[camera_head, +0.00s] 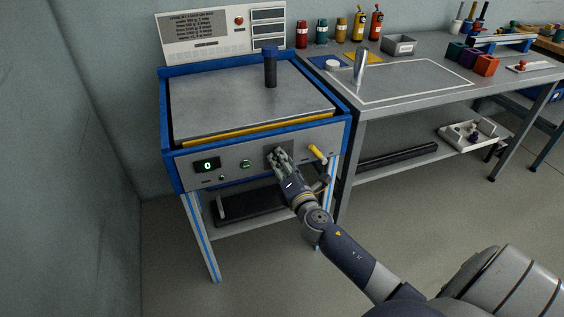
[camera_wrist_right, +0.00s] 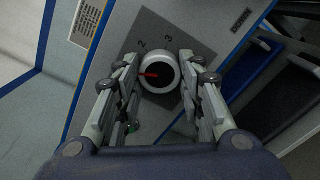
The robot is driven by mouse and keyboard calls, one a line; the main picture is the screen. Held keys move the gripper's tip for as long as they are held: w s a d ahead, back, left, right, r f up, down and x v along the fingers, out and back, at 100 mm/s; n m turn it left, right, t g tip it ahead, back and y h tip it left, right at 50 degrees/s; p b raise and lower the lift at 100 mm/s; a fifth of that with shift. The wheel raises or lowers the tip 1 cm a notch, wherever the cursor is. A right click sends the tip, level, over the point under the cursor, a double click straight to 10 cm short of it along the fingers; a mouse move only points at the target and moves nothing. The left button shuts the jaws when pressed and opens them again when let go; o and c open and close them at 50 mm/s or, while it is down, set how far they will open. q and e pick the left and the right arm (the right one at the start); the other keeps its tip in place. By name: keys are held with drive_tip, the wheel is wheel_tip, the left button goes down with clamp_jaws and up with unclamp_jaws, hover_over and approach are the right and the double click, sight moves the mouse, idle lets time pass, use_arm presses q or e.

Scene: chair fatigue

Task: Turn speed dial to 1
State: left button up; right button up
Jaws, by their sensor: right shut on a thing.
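The speed dial (camera_wrist_right: 159,74) is a round white knob with a black face and a red pointer mark, on a dark square plate (camera_wrist_right: 185,35) with the digits 2 and 3 visible in the right wrist view. My right gripper (camera_wrist_right: 160,92) has its fingers on both sides of the dial and is shut on it. In the head view my right gripper (camera_head: 279,158) covers the dial on the machine's front panel. The panel's display (camera_head: 207,165) reads 0. My left gripper is not in view.
A yellow handle (camera_head: 317,154) sticks out of the panel just right of my right gripper. A green button (camera_head: 246,164) is to its left. A workbench (camera_head: 455,60) with bottles and bins stands at the right. The floor in front is clear.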

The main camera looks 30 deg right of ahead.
drive_tip(key=shift+f, duration=0.1)
idle(0.4)
drive_tip(key=o, duration=1.1)
drive_tip(key=shift+c, duration=0.2)
drive_tip(key=v, duration=1.2)
drive_tip(key=shift+f, duration=0.1)
